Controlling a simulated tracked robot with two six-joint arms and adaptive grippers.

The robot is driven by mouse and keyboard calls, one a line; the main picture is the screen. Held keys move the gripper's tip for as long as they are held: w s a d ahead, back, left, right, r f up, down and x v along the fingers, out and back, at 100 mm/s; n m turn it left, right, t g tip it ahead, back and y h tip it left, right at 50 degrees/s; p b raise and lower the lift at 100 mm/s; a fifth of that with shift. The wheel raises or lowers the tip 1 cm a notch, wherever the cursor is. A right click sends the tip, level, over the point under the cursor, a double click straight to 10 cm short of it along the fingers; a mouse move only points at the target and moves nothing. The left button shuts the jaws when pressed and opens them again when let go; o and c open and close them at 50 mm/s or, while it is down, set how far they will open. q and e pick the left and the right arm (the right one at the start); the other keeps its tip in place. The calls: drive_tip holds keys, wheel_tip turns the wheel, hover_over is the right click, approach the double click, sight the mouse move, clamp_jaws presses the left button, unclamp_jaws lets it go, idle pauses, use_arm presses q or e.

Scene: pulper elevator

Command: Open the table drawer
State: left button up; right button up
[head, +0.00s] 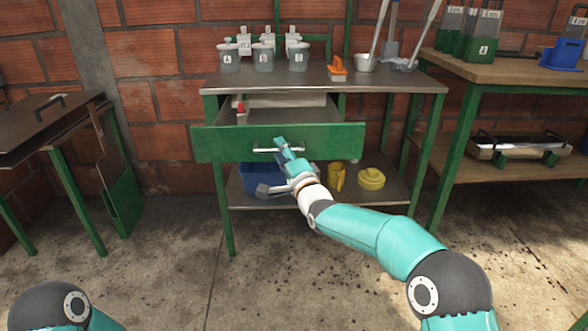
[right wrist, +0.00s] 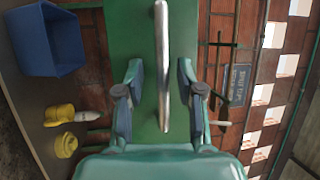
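The green table drawer (head: 222,145) stands pulled out from under the metal-topped table (head: 415,82), and part of its inside shows from above. Its silver bar handle (head: 264,150) is on the front panel. In the right wrist view the handle (right wrist: 162,40) runs upright in the picture between the two fingers. My right gripper (head: 287,155) is at the handle, and its fingers (right wrist: 161,78) are spread with a gap on each side of the bar. Only part of my left arm shows at the bottom left of the head view; its gripper is out of view.
Labelled cups (head: 298,60) and an orange tool (head: 337,70) stand on the tabletop. A blue bin (head: 255,182), a yellow cup (head: 337,177) and a yellow lidded item (head: 371,179) are on the lower shelf. The floor in front is clear.

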drive_tip(key=v, duration=1.1)
drive_tip(key=shift+s+f, duration=0.2)
drive_tip(key=shift+d, duration=0.15)
